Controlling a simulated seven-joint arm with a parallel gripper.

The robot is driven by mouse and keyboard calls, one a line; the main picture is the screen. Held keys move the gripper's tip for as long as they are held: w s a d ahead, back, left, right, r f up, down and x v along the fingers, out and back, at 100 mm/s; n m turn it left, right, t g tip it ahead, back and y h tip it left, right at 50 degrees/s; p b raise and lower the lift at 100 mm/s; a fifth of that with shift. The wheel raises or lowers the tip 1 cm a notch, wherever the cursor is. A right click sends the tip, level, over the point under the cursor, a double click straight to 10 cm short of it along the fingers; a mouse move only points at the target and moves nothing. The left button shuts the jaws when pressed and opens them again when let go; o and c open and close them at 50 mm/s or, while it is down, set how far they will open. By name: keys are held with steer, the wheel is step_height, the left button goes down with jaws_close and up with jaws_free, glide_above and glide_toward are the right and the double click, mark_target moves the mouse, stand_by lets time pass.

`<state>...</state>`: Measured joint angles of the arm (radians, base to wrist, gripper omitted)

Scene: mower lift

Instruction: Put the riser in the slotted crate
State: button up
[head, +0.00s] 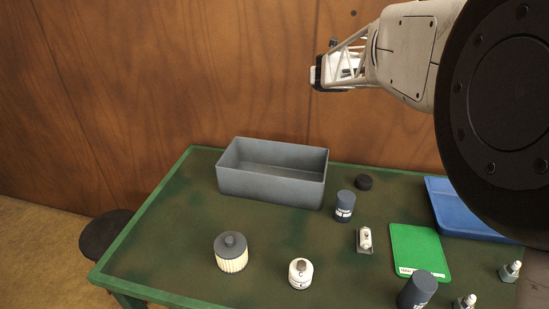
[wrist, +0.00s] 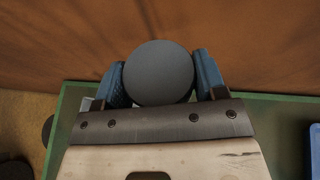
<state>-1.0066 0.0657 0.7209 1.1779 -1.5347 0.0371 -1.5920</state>
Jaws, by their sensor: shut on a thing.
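My gripper (wrist: 160,75) is shut on a round, dark grey thing (wrist: 159,72), with a blue finger pad on each side of it. Whether this is the riser I cannot tell, as only its round end shows. In the head view my gripper (head: 316,74) is raised high above the back of the table, near the wooden wall; the held thing is hard to make out there. A grey open crate (head: 268,184) stands on the table at the back left, below my gripper. It looks empty; its slots cannot be made out.
A dark stool (head: 105,232) stands left.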

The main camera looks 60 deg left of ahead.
steer(key=shift+s+a+n+g+y, duration=0.7)
steer(key=shift+s+a+n+g, duration=0.6)
steer(key=shift+s+a, duration=0.4)
steer(key=n+g+h, duration=0.1)
steer(key=n+g, duration=1.1)
steer(key=g, duration=0.1)
glide_above(254, 168)
steer(key=s+d, duration=0.2)
steer(key=d, duration=0.2)
step_height(254, 168, down, 26)
steer(key=shift+r, duration=0.25)
steer(key=shift+f+h, duration=0.1)
steer(key=shift+h, duration=0.2)
steer(key=shift+f, duration=3.05)
steer(key=shift+w+f, duration=0.1)
steer(key=shift+f, duration=1.75)
steer(key=shift+f, duration=0.15)
